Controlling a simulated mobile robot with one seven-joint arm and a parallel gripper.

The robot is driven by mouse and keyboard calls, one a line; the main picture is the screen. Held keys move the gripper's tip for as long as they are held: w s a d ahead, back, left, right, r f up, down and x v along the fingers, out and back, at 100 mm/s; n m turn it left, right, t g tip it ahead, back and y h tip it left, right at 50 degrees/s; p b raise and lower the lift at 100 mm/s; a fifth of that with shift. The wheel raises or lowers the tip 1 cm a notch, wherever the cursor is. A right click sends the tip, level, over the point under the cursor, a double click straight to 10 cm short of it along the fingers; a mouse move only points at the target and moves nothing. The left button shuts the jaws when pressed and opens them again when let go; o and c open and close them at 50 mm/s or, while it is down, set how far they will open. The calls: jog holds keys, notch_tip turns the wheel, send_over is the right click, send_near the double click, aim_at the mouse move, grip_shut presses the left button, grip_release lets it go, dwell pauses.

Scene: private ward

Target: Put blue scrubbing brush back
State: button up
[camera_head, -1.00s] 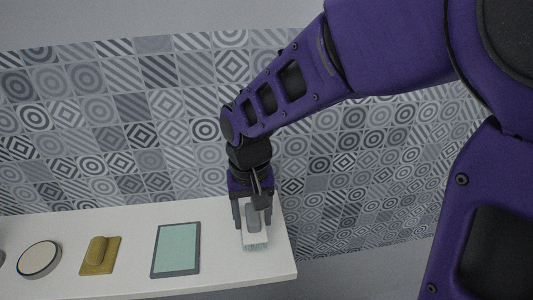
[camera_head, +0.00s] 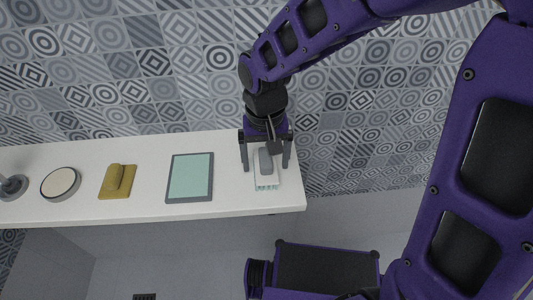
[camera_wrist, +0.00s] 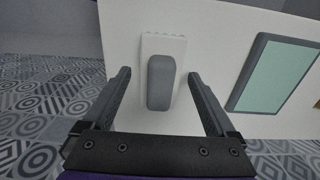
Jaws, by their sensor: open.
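The scrubbing brush, with a grey handle (camera_head: 265,160) on a pale block with faint teal bristles along its front edge, lies on the right end of the white shelf (camera_head: 120,145). The brush also shows in the wrist view (camera_wrist: 160,82). My gripper (camera_head: 265,166) is open above the shelf end, with one finger on each side of the brush. In the wrist view, my gripper (camera_wrist: 159,74) shows clear gaps between both fingers and the handle.
A grey-framed teal panel (camera_head: 190,177) lies left of the brush. A patterned tile wall (camera_head: 150,70) stands behind. The shelf's right edge is close.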

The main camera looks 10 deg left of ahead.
aim_at(265, 156)
notch_tip(265, 156, up, 12)
jog(key=p, duration=0.1)
jog(key=shift+p, duration=0.35)
jog(key=shift+a+r, duration=0.1)
